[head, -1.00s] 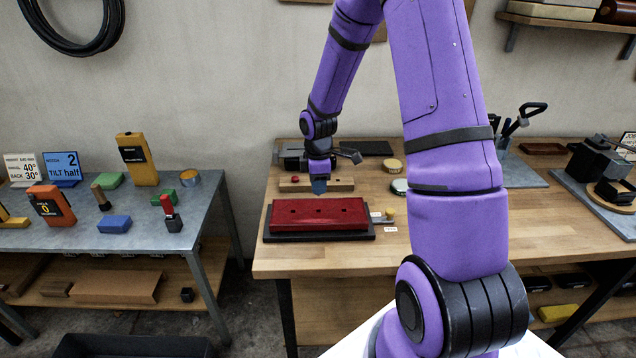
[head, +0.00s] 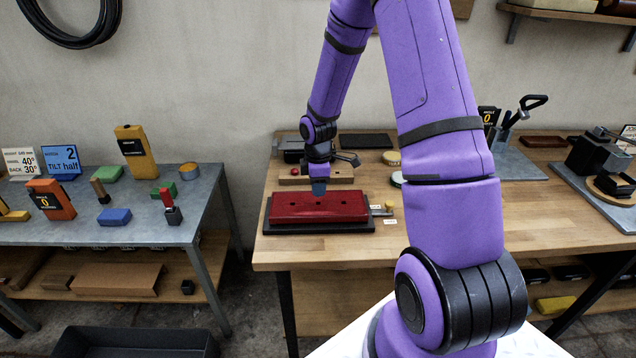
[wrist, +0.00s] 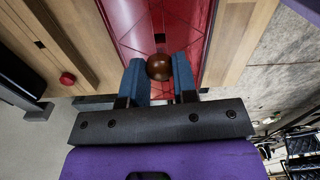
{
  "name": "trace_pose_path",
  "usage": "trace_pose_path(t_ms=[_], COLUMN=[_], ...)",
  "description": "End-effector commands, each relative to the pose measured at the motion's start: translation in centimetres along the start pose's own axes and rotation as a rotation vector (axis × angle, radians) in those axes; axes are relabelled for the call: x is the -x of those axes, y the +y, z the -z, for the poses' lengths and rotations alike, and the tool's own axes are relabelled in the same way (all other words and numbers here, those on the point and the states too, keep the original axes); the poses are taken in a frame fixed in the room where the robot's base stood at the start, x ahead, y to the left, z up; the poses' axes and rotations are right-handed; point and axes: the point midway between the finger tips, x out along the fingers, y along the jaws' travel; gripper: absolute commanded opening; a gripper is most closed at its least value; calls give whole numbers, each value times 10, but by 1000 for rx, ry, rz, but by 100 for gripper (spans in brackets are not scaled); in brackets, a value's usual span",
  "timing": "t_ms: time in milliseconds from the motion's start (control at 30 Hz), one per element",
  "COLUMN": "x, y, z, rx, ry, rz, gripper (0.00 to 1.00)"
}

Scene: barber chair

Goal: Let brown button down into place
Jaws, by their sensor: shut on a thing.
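A brown round button (wrist: 158,67) sits between the two blue fingertips of my gripper (wrist: 158,84) in the wrist view. My gripper is shut on it. In the head view my gripper (head: 318,189) points down over the back middle of the red tufted pad (head: 290,208), and the button is hidden there. The pad lies on a black base (head: 330,228) and also fills the top middle of the wrist view (wrist: 135,25). It has small dark marks and crease lines. I cannot tell whether the button touches the pad.
A wooden strip (head: 343,174) with a red button (head: 295,171) lies behind the pad. A small metal piece with a yellow knob (head: 389,206) is at the pad's right. The bench (head: 300,255) is clear in front. A grey side table (head: 150,229) stands left.

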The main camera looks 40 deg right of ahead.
Motion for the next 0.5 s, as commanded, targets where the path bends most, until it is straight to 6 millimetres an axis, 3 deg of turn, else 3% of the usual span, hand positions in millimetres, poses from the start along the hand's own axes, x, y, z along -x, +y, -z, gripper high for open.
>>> trace_pose_path(t_ms=[500], x=[-18], y=[0], z=[0], rx=[0], ry=[0], rz=[0], gripper=[5])
